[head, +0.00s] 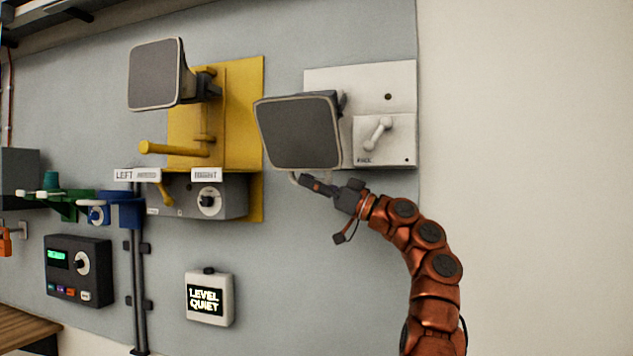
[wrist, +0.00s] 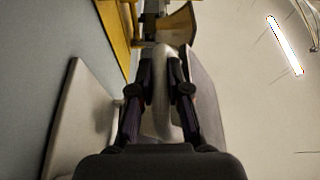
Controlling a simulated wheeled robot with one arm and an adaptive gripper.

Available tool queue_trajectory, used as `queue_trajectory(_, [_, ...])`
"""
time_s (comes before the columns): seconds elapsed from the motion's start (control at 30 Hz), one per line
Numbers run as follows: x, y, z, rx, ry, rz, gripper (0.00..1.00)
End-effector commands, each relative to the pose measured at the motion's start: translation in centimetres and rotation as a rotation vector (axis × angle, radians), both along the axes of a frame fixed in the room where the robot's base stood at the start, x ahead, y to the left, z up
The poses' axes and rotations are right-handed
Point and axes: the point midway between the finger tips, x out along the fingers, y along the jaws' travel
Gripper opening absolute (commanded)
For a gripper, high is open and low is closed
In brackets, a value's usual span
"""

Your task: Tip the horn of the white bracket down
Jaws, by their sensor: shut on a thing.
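The white bracket (head: 400,85) is a pale plate on the grey wall panel, at upper right in the head view. Its horn (head: 299,133) is a dark-faced square with a light rim, standing out in front of the plate's left side. My gripper (head: 303,181) is at the horn's lower edge. In the wrist view my gripper (wrist: 161,95) has its fingers on both sides of a pale curved handle (wrist: 162,75), shut on it. The handle's join to the horn is partly hidden. The horn's edge (wrist: 203,95) shows right of the fingers, the white plate (wrist: 85,125) at left.
A yellow bracket (head: 245,110) with its own horn (head: 155,75) stands to the left. The white plate carries a small lever (head: 377,134). The wall at right is bare.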

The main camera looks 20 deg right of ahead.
Motion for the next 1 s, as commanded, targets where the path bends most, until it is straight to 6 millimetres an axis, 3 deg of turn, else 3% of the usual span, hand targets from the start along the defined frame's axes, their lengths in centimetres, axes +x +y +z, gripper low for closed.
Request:
queue_trajectory(0.17, [0.2, -0.4, -0.1, 0.003, 0.003, -0.008, 0.00])
queue_trajectory(0.2, [0.2, -0.4, -0.1, 0.003, 0.003, -0.009, 0.18])
queue_trajectory(0.43, [0.1, -0.3, -0.1, 0.002, 0.002, -0.007, 0.41])
queue_trajectory(0.77, [0.0, -0.3, -0.1, 0.002, 0.002, -0.006, 0.41])
queue_trajectory(1.0, [-1.0, -1.6, -0.8, 0.002, 0.002, -0.005, 0.41])
